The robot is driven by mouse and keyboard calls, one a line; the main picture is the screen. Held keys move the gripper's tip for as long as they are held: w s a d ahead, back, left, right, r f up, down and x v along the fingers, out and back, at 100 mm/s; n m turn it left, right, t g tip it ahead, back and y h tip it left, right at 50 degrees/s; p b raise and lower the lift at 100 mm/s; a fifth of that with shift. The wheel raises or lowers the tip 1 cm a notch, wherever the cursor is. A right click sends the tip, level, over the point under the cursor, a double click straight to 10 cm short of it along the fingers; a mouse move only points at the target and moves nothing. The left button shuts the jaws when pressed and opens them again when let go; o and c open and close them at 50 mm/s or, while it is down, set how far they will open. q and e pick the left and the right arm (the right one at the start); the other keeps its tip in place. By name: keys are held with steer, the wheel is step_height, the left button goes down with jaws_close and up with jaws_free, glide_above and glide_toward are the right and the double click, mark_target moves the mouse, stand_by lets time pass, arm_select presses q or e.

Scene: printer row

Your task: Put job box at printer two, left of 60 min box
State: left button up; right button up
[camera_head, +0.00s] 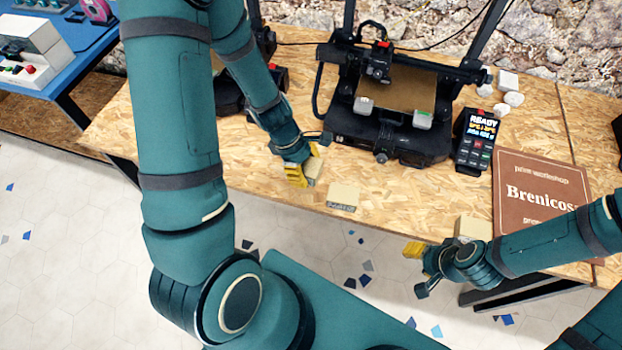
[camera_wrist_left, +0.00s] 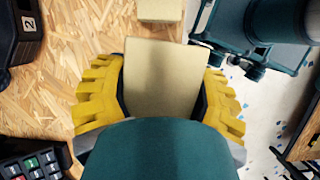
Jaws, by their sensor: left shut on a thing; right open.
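My left gripper (camera_head: 304,172) is shut on a tan box (camera_head: 313,170) at the front of the table, before the middle printer (camera_head: 385,130). The held box also shows between the yellow fingers in the left wrist view (camera_wrist_left: 163,80). I cannot tell whether it touches the table. A second tan box (camera_head: 343,195) with a printed front face, too small to read, lies just right of it, apart; it shows at the top of the left wrist view (camera_wrist_left: 160,9). The printer base carries a "2" (camera_wrist_left: 30,25) there. My right gripper (camera_head: 424,268) is open and empty by the front edge.
A third tan box (camera_head: 472,228) stands behind my right gripper. A card reader reading READY (camera_head: 476,140) and a brown Brenicos board (camera_head: 540,200) lie right of the printer. Another printer (camera_head: 232,95) is partly hidden by my left arm. Bare table (camera_head: 395,200) lies between the second and third boxes.

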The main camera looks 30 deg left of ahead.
arm_select(q)
steer(key=shift+w+a+n, duration=0.1)
steer(key=shift+a+n, duration=0.1)
steer(key=shift+n, duration=0.1)
steer(key=b, duration=0.3)
glide_above(309, 192)
steer(key=a, duration=0.1)
steer(key=f, duration=0.5)
steer(key=shift+s+f, duration=0.2)
steer(key=shift+f, duration=0.05)
steer(key=shift+f+b, duration=0.4)
steer(key=shift+f, duration=0.45)
step_height(309, 192, down, 3)
steer(key=shift+w+r+b, duration=0.1)
steer(key=shift+r+b, duration=0.05)
steer(key=shift+b, duration=0.45)
steer(key=shift+r, duration=0.15)
steer(key=o, duration=0.8)
steer(key=shift+f, duration=0.2)
steer(key=o, duration=0.5)
steer(key=shift+o, duration=0.2)
